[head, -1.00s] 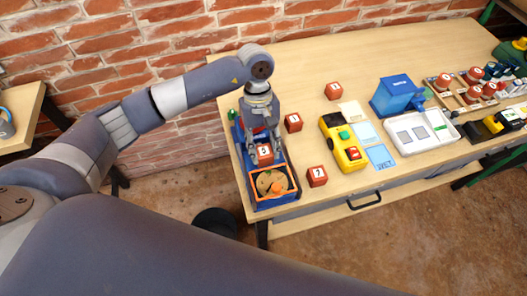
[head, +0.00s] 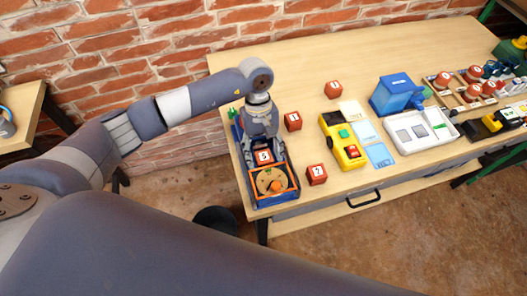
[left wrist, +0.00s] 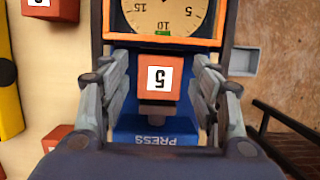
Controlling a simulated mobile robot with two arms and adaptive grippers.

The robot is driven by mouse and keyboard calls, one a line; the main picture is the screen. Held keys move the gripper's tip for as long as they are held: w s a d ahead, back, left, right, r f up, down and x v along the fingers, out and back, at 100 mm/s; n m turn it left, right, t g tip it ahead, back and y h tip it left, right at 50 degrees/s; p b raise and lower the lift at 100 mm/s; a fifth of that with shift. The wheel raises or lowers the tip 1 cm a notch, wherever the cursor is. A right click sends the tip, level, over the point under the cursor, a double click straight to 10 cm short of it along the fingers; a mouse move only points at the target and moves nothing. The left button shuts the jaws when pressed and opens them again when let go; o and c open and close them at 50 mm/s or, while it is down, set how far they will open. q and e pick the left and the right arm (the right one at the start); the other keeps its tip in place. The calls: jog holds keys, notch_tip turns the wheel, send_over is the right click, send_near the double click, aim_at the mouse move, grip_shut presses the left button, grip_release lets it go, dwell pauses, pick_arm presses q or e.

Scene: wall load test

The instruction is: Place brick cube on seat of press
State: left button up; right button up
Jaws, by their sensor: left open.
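The brick cube (head: 264,157), red with a white face marked 5, sits at the blue press (head: 287,189), just behind its round dial. In the left wrist view the cube (left wrist: 158,79) appears to rest on the grey seat (left wrist: 158,107), which it mostly covers. My left gripper (head: 264,151) is open over the press. Its fingers (left wrist: 158,88) stand on both sides of the cube, with a visible gap on each side. My right gripper is not in view.
Other red cubes (head: 293,121), (head: 333,89), (head: 316,174) stand on the table (head: 300,65) right of the press. Beyond them are a yellow device (head: 343,145), a blue machine (head: 394,95) and a white tray (head: 423,132). The press is near the table's front left corner.

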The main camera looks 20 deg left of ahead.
pick_arm(q)
jog(key=shift+r+p, duration=0.25)
jog(key=shift+p, duration=0.1)
jog(key=b+v, duration=0.4)
jog(key=v, duration=0.7)
jog(key=shift+r, duration=0.35)
